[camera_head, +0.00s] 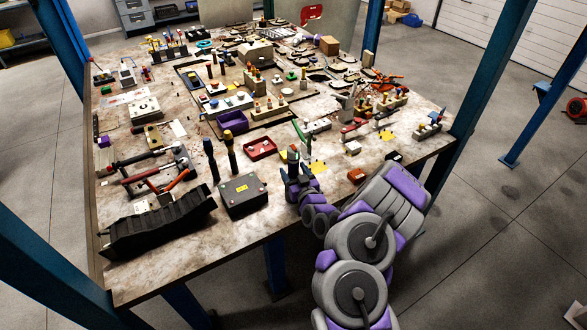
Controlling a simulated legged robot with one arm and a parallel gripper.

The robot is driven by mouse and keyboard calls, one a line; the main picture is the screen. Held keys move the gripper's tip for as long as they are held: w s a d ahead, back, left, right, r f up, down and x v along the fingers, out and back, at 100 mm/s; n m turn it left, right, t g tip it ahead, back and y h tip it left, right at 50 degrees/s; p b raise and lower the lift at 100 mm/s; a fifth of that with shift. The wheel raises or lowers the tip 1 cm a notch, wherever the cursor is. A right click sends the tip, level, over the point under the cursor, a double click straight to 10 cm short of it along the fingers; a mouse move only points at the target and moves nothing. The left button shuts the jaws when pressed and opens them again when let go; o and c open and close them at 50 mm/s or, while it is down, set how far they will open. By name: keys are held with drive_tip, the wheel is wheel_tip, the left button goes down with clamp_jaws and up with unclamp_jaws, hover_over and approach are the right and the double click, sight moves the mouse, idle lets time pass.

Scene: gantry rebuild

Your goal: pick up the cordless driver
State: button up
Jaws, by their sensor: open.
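My gripper (295,176) is at the end of my grey and purple arm, near the table's front edge, right of a dark grey box. It is seen small and from behind, with its fingers pointing away over the table. A small upright dark and green object (293,157) stands at its fingertips. It may be the cordless driver, but it is too small to be sure. I cannot tell whether the fingers touch it. Nothing is clearly held.
The cluttered worktable (215,255) stands between blue posts. The dark grey box (243,194) and a long black tray (158,224) lie left of my gripper. A red tray (260,148) and purple bin (232,122) lie beyond. The table's front strip is fairly clear.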

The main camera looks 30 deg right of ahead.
drive_tip(key=shift+w+d, duration=0.1)
drive_tip(key=shift+w, duration=1.1)
drive_tip(key=shift+c, duration=0.2)
clamp_jaws()
